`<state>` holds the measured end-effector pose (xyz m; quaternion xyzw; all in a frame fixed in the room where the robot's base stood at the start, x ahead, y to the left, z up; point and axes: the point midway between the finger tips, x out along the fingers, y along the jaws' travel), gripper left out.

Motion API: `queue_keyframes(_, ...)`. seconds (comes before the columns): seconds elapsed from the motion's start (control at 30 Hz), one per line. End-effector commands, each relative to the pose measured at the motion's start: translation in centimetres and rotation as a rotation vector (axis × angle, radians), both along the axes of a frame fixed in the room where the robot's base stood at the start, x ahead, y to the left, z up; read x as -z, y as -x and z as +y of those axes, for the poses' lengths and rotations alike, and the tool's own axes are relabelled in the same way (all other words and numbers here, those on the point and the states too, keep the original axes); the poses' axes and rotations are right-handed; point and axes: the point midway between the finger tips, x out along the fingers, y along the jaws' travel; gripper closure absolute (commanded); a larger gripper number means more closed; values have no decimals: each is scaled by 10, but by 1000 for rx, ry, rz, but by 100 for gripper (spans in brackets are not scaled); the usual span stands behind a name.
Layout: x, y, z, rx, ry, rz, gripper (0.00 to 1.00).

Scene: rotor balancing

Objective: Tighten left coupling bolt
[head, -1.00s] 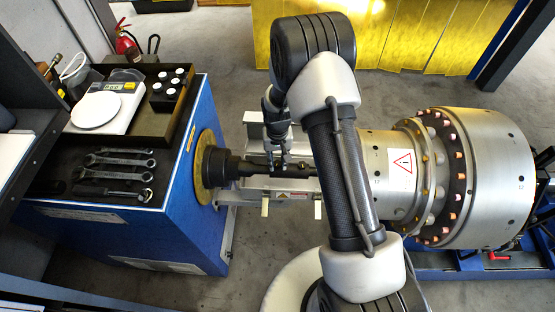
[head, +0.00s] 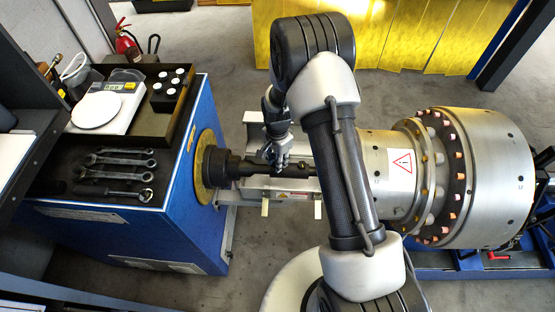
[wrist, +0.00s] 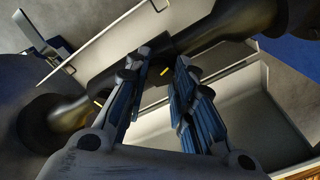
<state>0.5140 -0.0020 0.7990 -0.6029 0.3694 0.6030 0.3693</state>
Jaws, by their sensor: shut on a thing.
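The dark coupling shaft (head: 238,168) runs from the blue drive housing toward the large steel rotor. My gripper (head: 277,165) is at the shaft, between the housing and the rotor. In the wrist view my gripper (wrist: 160,85) has its two fingers on either side of a small dark part at the shaft (wrist: 108,80), with small yellow marks near the fingertips. It is shut on this part, which looks like the left coupling bolt, though the fingers hide most of it. My arm covers part of the shaft's right end in the head view.
The steel rotor (head: 485,175) with a ring of copper-coloured bolts stands at the right. A blue housing (head: 185,225) at the left carries a tray of wrenches (head: 120,160), a scale (head: 97,110) and a dark box of white-capped pieces (head: 170,88).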

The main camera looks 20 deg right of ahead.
Motion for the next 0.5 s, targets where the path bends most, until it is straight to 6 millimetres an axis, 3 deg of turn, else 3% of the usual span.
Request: queue_keyframes(0.5, 0, 0, 0, 254, 0, 0, 100)
